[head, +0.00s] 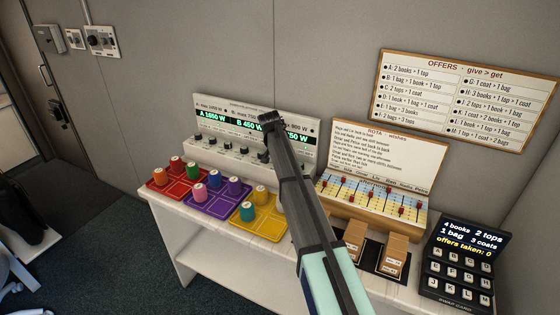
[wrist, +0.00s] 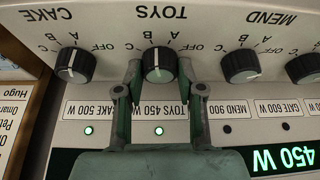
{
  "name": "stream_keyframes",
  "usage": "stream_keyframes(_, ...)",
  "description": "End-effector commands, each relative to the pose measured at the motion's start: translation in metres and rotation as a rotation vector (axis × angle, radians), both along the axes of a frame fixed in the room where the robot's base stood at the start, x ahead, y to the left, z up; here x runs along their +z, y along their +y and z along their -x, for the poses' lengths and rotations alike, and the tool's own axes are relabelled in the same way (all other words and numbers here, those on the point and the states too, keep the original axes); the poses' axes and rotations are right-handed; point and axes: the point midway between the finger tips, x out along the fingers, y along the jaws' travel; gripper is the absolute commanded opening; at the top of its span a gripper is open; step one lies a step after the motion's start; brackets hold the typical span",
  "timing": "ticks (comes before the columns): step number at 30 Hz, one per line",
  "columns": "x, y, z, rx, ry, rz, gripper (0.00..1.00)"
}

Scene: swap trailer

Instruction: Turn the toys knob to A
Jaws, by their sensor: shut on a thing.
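The toys knob (wrist: 158,64) is a dark round knob with a white pointer line, upside down in the wrist view under the label TOYS. Its line points up in the picture, toward the B mark. My gripper (wrist: 158,76) has one finger on each side of the knob and is shut on it. A green lamp (wrist: 159,131) is lit by the TOYS 450 W label. In the head view, my dark arm end reaches the grey control panel (head: 212,112) and hides part of it. The panel's display (head: 245,126) reads A 1850 W and B 450 W; the third reading is partly covered.
The cake knob (wrist: 75,64) and mend knob (wrist: 240,66) flank the gripper closely. Colored trays with spools, including a red tray (head: 160,180), sit below the panel. A rota board (head: 372,150), cardboard boxes and a keypad (head: 462,262) stand to the right.

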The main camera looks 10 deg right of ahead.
Motion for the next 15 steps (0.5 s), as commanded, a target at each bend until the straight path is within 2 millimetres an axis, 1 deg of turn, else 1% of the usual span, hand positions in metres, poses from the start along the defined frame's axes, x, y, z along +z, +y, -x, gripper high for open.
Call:
stream_keyframes(1,-0.0031,0.0008,-0.0015,-0.043,0.001,0.000,0.03)
stream_keyframes(6,-0.0027,0.0015,-0.0020,-0.199,0.002,-0.001,0.03)
stream_keyframes(15,-0.0024,0.0016,-0.0021,-0.420,0.003,0.000,0.03)
